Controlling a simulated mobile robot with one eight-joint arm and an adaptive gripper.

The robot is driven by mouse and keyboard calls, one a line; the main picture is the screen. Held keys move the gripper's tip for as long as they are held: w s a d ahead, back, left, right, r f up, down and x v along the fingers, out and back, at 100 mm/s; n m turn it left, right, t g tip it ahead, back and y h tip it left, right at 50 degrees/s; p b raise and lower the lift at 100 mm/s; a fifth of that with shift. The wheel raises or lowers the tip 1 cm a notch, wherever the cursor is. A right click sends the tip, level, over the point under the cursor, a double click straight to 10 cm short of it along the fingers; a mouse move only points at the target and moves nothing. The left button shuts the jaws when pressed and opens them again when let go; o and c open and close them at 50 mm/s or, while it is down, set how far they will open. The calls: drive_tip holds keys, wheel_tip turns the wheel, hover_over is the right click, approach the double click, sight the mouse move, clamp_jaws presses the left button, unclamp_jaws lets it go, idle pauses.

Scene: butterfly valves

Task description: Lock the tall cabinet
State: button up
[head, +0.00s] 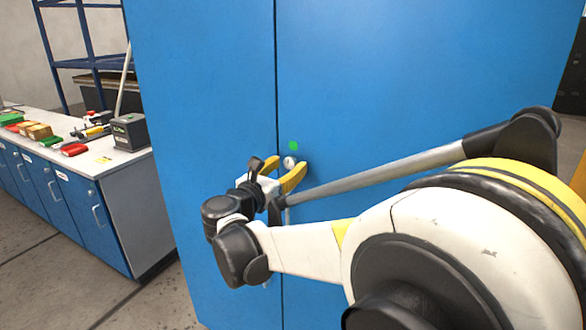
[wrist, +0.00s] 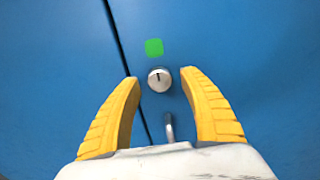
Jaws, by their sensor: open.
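The tall blue cabinet (head: 400,75) fills the middle of the head view, with a dark vertical seam between its two doors. A round silver lock (wrist: 160,80) with a dark slot sits on the right door, just right of the seam; it also shows in the head view (head: 290,162). A green square mark (wrist: 154,47) is just above it. My gripper (wrist: 158,78) is open, its yellow fingers on either side of the lock with gaps to it. Whether the fingertips touch the door is unclear. A metal handle (wrist: 169,127) shows below the lock, partly hidden by my gripper.
A white-topped workbench (head: 120,158) with blue drawers stands at the left. It holds several red and green items and a dark grey box (head: 130,132). A blue shelf rack (head: 90,62) is behind it. The floor (head: 150,308) between bench and cabinet is clear.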

drive_tip(key=shift+w+d, duration=0.15)
drive_tip(key=shift+w, duration=0.2)
clamp_jaws()
